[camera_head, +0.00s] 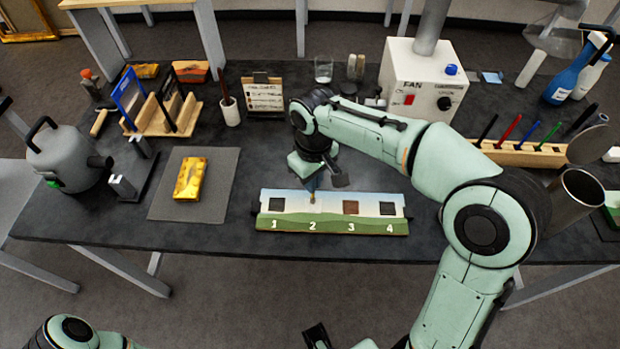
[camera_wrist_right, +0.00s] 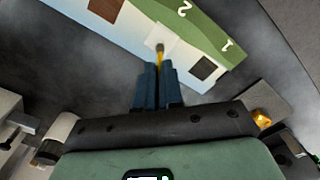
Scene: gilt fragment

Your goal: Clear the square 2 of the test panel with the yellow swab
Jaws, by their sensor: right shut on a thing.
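The test panel (camera_head: 330,225) lies on the dark table, with a green numbered strip along its front edge. Squares 1 (camera_head: 277,204) and 4 (camera_head: 388,208) look dark and square 3 (camera_head: 350,207) brown. Square 2 shows as a pale, whitish patch in the right wrist view (camera_wrist_right: 171,45). My right gripper (camera_head: 312,184) is above square 2, shut on the yellow swab (camera_wrist_right: 161,59). The swab's dark tip is at square 2; I cannot tell whether it touches. My left arm shows at the bottom left; a dark piece at the bottom edge may be its gripper.
A gold fragment (camera_head: 190,178) lies on a grey mat (camera_head: 222,170) left of the panel. A grey can (camera_head: 62,155) and wooden rack (camera_head: 163,127) stand further left. A white fan box (camera_head: 420,75) is behind, and a pen holder (camera_head: 520,155) at right.

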